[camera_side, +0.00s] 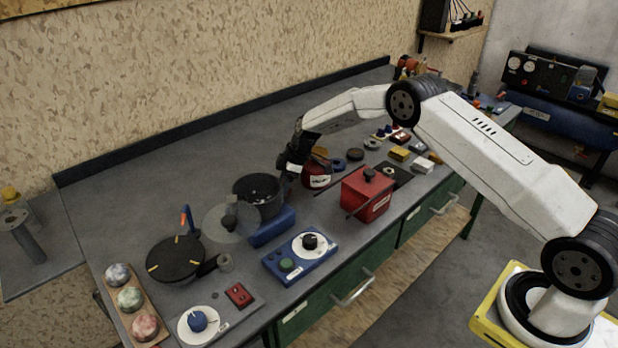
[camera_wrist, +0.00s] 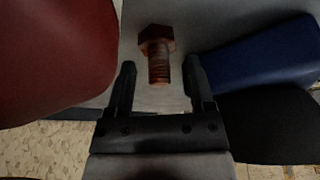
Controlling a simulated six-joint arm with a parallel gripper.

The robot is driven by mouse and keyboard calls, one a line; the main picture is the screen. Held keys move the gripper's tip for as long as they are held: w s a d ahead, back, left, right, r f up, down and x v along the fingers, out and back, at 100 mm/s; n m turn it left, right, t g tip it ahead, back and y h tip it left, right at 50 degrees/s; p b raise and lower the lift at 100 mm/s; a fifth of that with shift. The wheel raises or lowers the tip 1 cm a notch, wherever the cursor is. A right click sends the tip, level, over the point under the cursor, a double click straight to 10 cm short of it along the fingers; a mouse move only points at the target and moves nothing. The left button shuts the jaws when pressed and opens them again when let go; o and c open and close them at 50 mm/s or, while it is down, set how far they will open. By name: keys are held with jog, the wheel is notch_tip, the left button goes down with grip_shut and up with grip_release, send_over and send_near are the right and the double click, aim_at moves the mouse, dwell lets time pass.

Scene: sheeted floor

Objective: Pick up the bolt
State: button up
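The bolt (camera_wrist: 157,52) is copper-brown with a hex head and a threaded shank. In the wrist view it lies on the grey surface, head toward the top of the picture and shank toward my gripper. My gripper (camera_wrist: 160,70) is open, with one dark finger on each side of the shank's line. Gaps show between the bolt and both fingers. How far the fingertips are above the bolt is hard to tell. In the side view my gripper (camera_side: 288,168) points down between a dark pot and a red rounded vessel. I cannot make out the bolt there.
In the wrist view a large red body (camera_wrist: 50,45) is close on the left, and a blue block (camera_wrist: 262,55) with a dark round shape (camera_wrist: 270,125) on the right. The side view shows the dark pot (camera_side: 257,192), red vessel (camera_side: 317,176) and red box (camera_side: 367,196) nearby.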

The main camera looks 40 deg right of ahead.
grip_shut()
jog(key=shift+r, duration=0.1)
jog(key=shift+r, duration=1.35)
jog(key=shift+s+r, duration=0.15)
jog(key=shift+r, duration=0.2)
jog(key=shift+s+a+r, duration=0.1)
jog(key=shift+s+r, duration=1.45)
jog(key=shift+s, duration=0.75)
jog(key=shift+s+r, duration=1.6)
jog(key=shift+s, duration=0.65)
jog(key=shift+s+a+r, duration=0.1)
jog(key=shift+s+r, duration=1.45)
jog(key=shift+s, duration=0.75)
